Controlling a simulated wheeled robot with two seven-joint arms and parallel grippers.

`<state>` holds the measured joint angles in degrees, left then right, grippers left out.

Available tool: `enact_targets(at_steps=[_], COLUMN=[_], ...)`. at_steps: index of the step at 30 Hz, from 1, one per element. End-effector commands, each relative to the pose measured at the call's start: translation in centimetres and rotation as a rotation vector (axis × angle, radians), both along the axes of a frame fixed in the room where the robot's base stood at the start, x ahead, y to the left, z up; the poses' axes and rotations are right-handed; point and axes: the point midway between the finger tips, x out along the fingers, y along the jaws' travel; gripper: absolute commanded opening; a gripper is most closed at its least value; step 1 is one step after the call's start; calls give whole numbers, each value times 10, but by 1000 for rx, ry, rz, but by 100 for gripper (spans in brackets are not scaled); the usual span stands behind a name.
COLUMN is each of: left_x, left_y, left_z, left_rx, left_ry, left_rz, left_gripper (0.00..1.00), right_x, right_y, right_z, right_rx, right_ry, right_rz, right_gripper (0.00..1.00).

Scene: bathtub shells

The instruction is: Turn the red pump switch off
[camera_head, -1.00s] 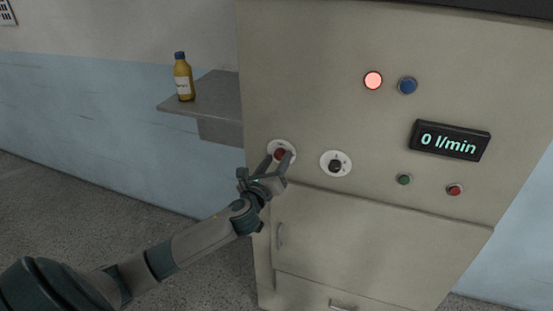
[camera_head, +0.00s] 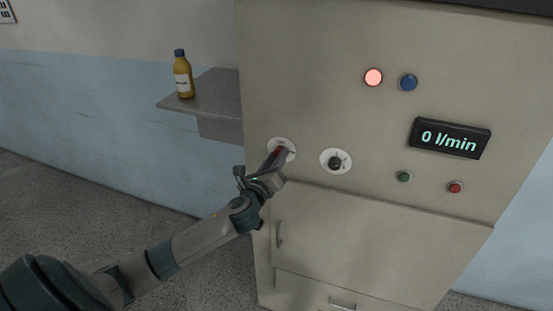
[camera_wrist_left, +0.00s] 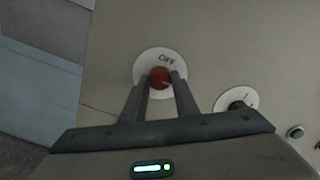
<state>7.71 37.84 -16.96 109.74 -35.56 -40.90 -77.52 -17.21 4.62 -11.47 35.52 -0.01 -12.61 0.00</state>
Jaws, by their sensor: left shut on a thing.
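The red pump switch is a round red knob (camera_wrist_left: 159,78) on a white disc (camera_wrist_left: 160,62) with the word OFF at its top, on the cabinet front. In the head view the white disc (camera_head: 288,146) shows around my left gripper (camera_head: 277,157), which covers most of the knob. My left gripper (camera_wrist_left: 160,84) is shut on the knob in the wrist view, with one finger on each side. A small pale mark shows on the knob, but its exact setting is hard to tell. My right gripper is not in view.
A black knob (camera_head: 335,163) on a white disc sits just right of the switch. A lit red lamp (camera_head: 373,77), a blue button (camera_head: 408,83) and a display (camera_head: 450,138) reading 0 l/min are on the cabinet. A bottle (camera_head: 183,77) stands on a shelf (camera_head: 215,95) at left.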

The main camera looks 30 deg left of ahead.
Motion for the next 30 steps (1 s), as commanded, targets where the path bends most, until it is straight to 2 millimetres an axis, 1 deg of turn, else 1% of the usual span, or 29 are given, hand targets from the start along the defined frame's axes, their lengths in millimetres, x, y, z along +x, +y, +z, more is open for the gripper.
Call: enact_targets(at_steps=[8,30], left_x=[0,0], left_y=[0,0], left_z=[-1,0], left_rx=[-200,-882], left_ry=[-48,-212], left_rz=[2,1], left_gripper=[5,5], right_x=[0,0], right_y=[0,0], right_z=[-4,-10], right_rx=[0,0], right_ry=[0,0], right_rz=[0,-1], right_gripper=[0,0])
